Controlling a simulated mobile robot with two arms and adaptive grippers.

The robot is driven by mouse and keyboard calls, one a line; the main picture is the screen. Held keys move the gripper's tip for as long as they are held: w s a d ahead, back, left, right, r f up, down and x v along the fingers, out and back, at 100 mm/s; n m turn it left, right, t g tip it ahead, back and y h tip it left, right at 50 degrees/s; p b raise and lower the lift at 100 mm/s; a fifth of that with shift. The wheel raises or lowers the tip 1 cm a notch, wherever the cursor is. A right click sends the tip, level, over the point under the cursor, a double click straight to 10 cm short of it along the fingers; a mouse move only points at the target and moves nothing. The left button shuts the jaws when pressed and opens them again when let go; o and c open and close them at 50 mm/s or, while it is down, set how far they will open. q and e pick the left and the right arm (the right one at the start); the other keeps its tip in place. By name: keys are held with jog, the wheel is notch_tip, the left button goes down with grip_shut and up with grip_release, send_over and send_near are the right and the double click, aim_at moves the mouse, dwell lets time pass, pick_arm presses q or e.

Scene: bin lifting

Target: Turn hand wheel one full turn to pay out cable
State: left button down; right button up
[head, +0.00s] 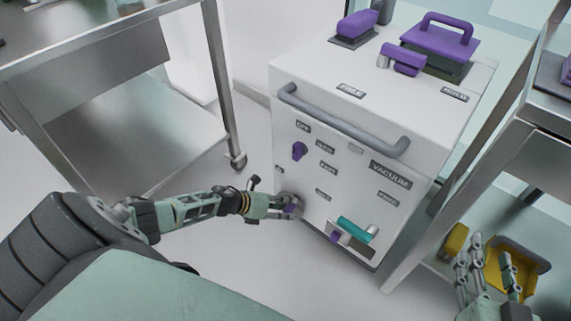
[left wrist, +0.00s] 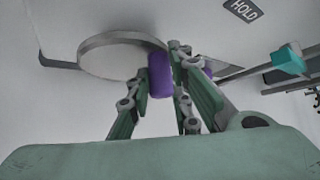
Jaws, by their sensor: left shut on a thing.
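The hand wheel is a round grey disc (left wrist: 108,55) with a purple handle (left wrist: 160,76), low on the front of a white cabinet (head: 335,95). My left gripper (head: 293,207) is at the wheel near the cabinet's lower left. In the left wrist view its fingers (left wrist: 162,84) are shut on the purple handle. In the head view the gripper hides much of the wheel. No cable can be made out. My right gripper (head: 492,268) is at the lower right, away from the cabinet, with its fingers apart and nothing visible between them.
A purple knob (head: 299,151) and a teal handle (head: 356,229) are on the cabinet front, below a grey bar (head: 340,125). Purple handles (head: 440,37) are on top. A metal cart (head: 225,90) stands left, a metal table (head: 545,110) right. Yellow objects (head: 525,262) lie behind my right gripper.

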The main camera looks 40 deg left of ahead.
pick_arm(q)
jog(key=shift+a+f, duration=0.1)
jog(key=shift+a, duration=0.25)
jog(key=c, duration=1.7)
grip_release()
jog(key=shift+d+f, duration=0.1)
jog(key=shift+d, duration=0.1)
jog(key=shift+v, duration=6)
jog(key=shift+o, duration=0.3)
jog(key=shift+w, duration=0.1)
